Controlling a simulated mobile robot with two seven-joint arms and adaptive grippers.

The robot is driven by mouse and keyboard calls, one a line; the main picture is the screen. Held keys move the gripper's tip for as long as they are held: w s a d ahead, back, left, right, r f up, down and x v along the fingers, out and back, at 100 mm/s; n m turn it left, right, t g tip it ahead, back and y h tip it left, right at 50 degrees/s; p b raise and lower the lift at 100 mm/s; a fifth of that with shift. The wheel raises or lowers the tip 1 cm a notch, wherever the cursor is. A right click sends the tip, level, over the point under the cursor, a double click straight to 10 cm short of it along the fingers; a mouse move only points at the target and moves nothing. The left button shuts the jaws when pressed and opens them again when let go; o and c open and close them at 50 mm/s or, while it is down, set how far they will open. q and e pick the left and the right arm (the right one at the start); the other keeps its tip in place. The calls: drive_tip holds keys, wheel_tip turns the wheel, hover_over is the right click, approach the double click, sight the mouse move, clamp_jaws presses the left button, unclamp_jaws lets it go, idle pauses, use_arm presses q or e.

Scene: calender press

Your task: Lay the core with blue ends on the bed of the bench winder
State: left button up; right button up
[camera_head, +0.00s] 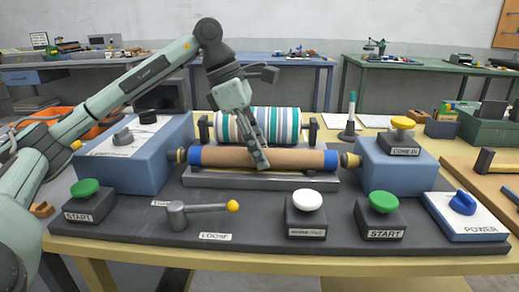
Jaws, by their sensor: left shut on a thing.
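The core with blue ends (220,157) is a brown tube with a blue band at each end. It lies level, left to right, over the pale grey bed (315,182) of the bench winder (140,165). Its ends are between the winder's two brass-coloured end pieces. My left gripper (260,158) comes down from above and is shut on the core near its middle. I cannot tell whether the core touches the bed or is just above it. A striped roll (285,122) sits behind the core, partly hidden by my gripper. My right gripper is not in view.
In front are a lever with a yellow knob (232,206), green START buttons (384,202) and a white button (307,200). A blue block with a yellow knob (400,165) stands right of the core. A blue POWER switch (465,215) is at far right.

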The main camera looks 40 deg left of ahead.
use_arm(q)
drive_tip(key=o, duration=1.2)
drive_tip(key=shift+f, duration=0.1)
drive_tip(key=shift+c, duration=0.2)
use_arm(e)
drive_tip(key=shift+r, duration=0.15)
use_arm(q)
drive_tip(key=shift+r, duration=0.25)
drive_tip(key=p+v, duration=0.1)
drive_tip(key=v, duration=0.9)
drive_tip(key=shift+r, duration=0.3)
drive_tip(key=shift+s+a+r, duration=0.2)
drive_tip(key=shift+a+r, duration=0.05)
drive_tip(key=shift+r, duration=0.3)
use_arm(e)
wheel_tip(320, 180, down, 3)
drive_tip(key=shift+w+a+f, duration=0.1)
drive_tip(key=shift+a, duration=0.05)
